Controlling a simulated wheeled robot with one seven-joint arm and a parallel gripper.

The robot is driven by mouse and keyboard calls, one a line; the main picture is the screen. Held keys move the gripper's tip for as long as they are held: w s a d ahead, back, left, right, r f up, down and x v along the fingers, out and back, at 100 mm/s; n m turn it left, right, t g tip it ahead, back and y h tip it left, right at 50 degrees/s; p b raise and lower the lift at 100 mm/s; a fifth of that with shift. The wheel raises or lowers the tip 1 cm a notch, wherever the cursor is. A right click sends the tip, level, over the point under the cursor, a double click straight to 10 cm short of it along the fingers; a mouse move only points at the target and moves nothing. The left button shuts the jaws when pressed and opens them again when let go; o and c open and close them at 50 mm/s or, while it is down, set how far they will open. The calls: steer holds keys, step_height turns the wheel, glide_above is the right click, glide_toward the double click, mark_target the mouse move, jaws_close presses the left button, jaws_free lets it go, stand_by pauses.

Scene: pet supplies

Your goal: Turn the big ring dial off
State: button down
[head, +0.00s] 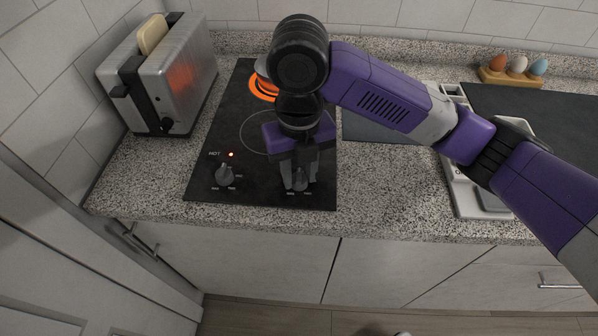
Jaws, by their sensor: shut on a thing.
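The black cooktop (212,150) lies on the speckled counter with two dials at its front edge. The left dial (225,174) stands free under a lit red lamp and the word HOT. The right dial (299,184) is mostly hidden by my gripper (299,181), which points down and is shut on it. The small back ring (262,86) glows orange and is partly covered by my arm. The larger front ring (250,133) shows as a thin unlit outline, partly behind my gripper. I cannot read the right dial's setting.
A steel toaster (170,80) with bread in it stands left of the cooktop. A sink (478,196) lies to the right under my arm. An egg holder (510,79) with several eggs stands at the back right. The front counter strip is clear.

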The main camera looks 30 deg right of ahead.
mark_target(300, 176)
steer(key=c, duration=1)
jaws_free()
steer(key=shift+c, duration=0.2)
steer(key=shift+r+p, duration=0.4)
steer(key=shift+r, duration=3.5)
steer(key=shift+s, duration=0.1)
